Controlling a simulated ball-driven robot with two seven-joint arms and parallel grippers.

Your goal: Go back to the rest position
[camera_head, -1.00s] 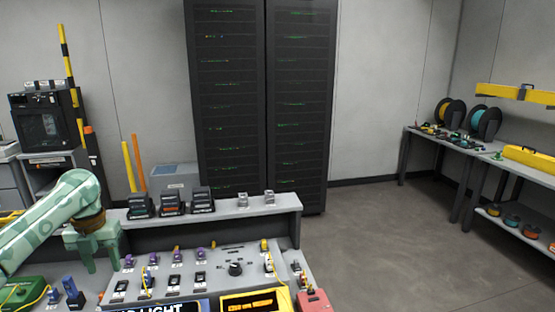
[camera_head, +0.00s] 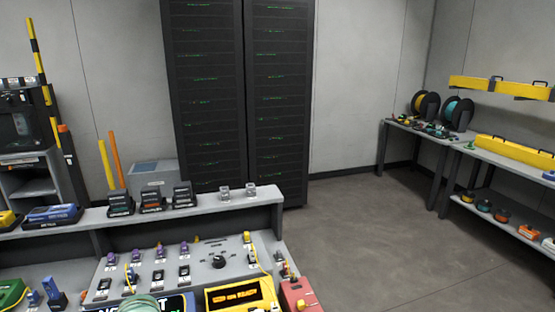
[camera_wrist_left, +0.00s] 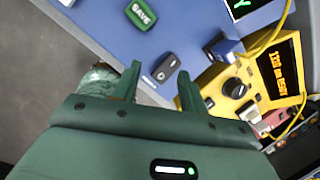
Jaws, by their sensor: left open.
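My left gripper (camera_wrist_left: 160,88) shows in the left wrist view with its two dark green fingers apart and nothing between them. A yellow device (camera_wrist_left: 232,82) with a lit display is right of the fingers. My right gripper is in neither view.
The grey console (camera_head: 205,262) carries switches, a knob and a yellow box (camera_head: 240,294). A red box (camera_head: 298,294) sits at its right end. Small dark devices stand on the shelf (camera_head: 232,203) behind. The floor (camera_head: 380,230) to the right is clear.

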